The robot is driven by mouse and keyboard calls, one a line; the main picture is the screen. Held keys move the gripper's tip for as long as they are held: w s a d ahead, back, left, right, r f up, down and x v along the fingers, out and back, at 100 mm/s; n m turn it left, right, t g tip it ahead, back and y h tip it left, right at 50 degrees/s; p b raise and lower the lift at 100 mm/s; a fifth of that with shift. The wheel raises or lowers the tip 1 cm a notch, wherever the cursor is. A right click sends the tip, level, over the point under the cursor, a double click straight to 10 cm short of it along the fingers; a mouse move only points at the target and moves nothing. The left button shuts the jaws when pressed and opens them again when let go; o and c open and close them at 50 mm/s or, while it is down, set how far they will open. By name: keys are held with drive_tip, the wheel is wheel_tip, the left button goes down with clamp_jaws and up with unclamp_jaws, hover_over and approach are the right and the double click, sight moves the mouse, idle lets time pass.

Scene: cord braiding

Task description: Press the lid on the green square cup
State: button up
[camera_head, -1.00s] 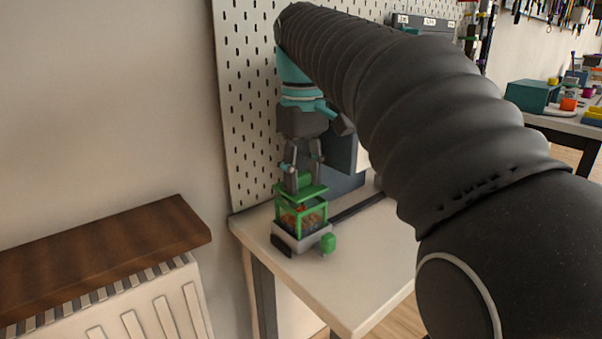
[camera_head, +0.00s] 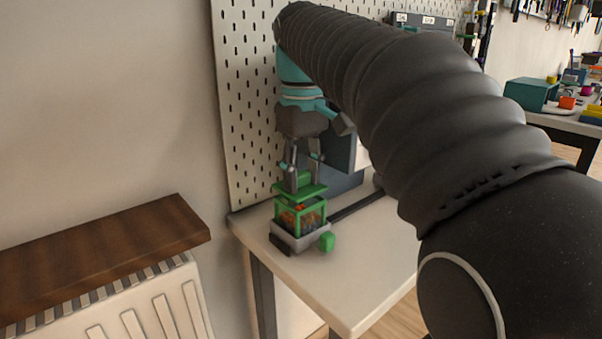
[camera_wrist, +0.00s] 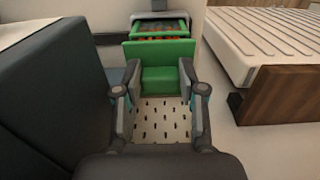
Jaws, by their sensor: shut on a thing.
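The green square cup (camera_head: 301,217) has a green frame, see-through sides and orange-brown contents. It stands in a grey holder (camera_head: 300,243) on the table. The green lid (camera_head: 301,191), a flat square plate with a block handle, is just over the cup's rim. A small gap seems to show between them, but contact is hard to tell. My gripper (camera_head: 303,170) is above the lid, shut on its handle. In the wrist view the lid (camera_wrist: 160,50) and its handle (camera_wrist: 160,80) sit between my fingers (camera_wrist: 160,95), with the cup's open rim (camera_wrist: 160,27) beyond.
A small green knob (camera_head: 327,241) is at the holder's right side. The pegboard (camera_head: 240,110) rises close behind, with a dark panel (camera_head: 343,160) to the right. The front of the table (camera_head: 345,285) is clear. A radiator (camera_head: 120,300) with a wooden shelf (camera_head: 100,255) stands at left.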

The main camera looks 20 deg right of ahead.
drive_tip(key=shift+f+b, duration=0.4)
drive_tip(key=shift+f, duration=0.45)
idle(0.3)
drive_tip(key=o, duration=1.3)
drive_tip(key=shift+o, duration=0.2)
drive_tip(key=shift+r, duration=0.15)
wheel_tip(320, 180, up, 3)
drive_tip(key=p, duration=0.3)
drive_tip(key=shift+w, duration=0.1)
drive_tip(key=shift+r+p, duration=0.45)
drive_tip(key=shift+r, duration=0.95)
drive_tip(key=shift+o, duration=0.2)
